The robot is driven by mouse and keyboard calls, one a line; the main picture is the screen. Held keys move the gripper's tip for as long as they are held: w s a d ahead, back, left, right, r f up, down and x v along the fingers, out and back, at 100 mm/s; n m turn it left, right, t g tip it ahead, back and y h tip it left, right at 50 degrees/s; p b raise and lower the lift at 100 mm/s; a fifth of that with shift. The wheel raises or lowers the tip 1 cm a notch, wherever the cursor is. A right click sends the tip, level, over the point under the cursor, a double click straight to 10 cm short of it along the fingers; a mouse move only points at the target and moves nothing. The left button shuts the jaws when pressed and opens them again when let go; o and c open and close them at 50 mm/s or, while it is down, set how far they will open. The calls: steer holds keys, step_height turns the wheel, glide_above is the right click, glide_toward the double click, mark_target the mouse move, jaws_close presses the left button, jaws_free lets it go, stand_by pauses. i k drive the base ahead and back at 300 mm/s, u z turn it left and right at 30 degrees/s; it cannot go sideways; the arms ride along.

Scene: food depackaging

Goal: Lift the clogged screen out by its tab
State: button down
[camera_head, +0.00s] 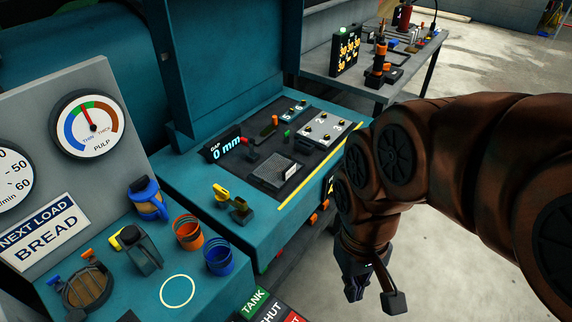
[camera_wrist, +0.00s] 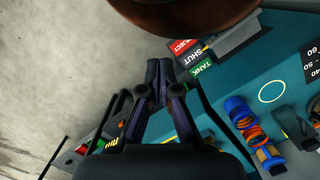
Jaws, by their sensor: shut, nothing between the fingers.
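A grey rectangular screen (camera_head: 272,174) lies in the dark recess of the teal machine in the head view. A small pale tab (camera_head: 291,172) shows at its right edge. How clogged the mesh is cannot be told at this size. My gripper (camera_head: 355,292) points down in front of the machine's right side, well apart from the screen. In the wrist view my gripper (camera_wrist: 158,78) is shut and empty, its fingertips together. The screen does not show in the wrist view.
A raised teal lid (camera_head: 220,70) stands behind the recess. A metal plate (camera_head: 324,130) and yellow-handled lever (camera_head: 221,192) flank the screen. Bare floor (camera_head: 460,230) lies to the right.

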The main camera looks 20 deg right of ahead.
mark_target(278, 170)
steer(key=z, duration=0.55)
steer(key=i, duration=0.45)
steer(key=u, duration=1.85)
